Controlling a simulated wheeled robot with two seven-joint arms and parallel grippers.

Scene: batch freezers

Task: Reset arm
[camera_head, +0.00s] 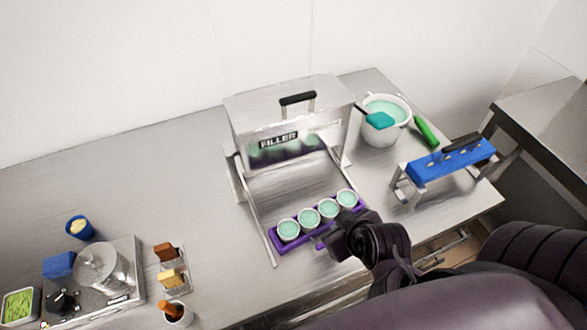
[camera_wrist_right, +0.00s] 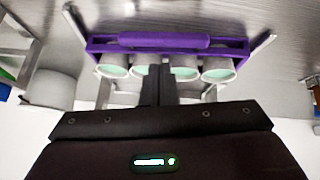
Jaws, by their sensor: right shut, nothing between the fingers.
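My right gripper (camera_head: 330,244) comes in from the lower right in the head view, at the front edge of a purple tray. In the right wrist view, its fingers (camera_wrist_right: 157,72) are together with nothing between them. They overlap the picture of the tray and its cups; I cannot tell whether they touch. The purple tray (camera_head: 284,246) holds several white cups (camera_head: 328,208) with pale green contents. It also shows in the right wrist view (camera_wrist_right: 240,50). My left gripper is not in view.
The steel filler machine (camera_head: 290,110) stands behind the tray, with rails reaching forward. A white pot (camera_head: 385,125) and a blue rack (camera_head: 450,162) stand right on the steel table. A metal scale-like unit (camera_head: 105,268), small blocks and a cup (camera_head: 176,314) stand left. The table's left-middle is clear.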

